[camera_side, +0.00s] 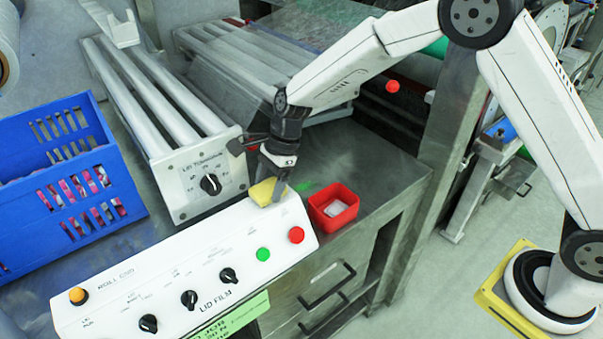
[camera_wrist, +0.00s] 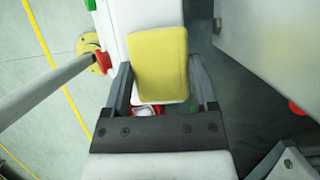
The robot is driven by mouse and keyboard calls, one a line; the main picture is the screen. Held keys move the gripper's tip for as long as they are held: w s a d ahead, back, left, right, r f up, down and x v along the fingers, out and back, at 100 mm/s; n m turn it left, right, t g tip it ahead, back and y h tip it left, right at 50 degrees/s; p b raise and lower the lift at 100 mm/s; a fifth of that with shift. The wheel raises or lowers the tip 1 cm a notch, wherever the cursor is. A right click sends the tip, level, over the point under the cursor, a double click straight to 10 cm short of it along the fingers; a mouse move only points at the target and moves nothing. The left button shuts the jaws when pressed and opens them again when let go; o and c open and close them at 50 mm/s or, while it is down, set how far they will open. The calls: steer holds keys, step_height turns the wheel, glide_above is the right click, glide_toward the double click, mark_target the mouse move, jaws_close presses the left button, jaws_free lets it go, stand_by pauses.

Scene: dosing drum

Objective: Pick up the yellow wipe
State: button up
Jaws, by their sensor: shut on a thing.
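The yellow wipe (camera_side: 264,192) is at the right end of the white control panel's top, by the gripper tips in the side view. In the wrist view the yellow wipe (camera_wrist: 160,64) fills the space between the two fingers. My gripper (camera_side: 275,190) points down and is shut on the wipe; its fingers also show in the wrist view (camera_wrist: 160,90), one on each side of it. I cannot tell whether the wipe still touches the panel.
The white control panel (camera_side: 200,275) has black knobs, a green button (camera_side: 263,254) and a red button (camera_side: 296,235). A red open box (camera_side: 333,205) with a pale item stands to the right. A blue crate (camera_side: 75,225) is at left. Metal rollers (camera_side: 150,95) stand behind.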

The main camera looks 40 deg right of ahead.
steer(key=shift+r, duration=0.5)
step_height(320, 180, up, 2)
steer(key=s+d+r, duration=0.4)
steer(key=s+r, duration=0.5)
steer(key=s, duration=0.4)
steer(key=shift+s+r, duration=0.2)
steer(key=shift+r, duration=0.2)
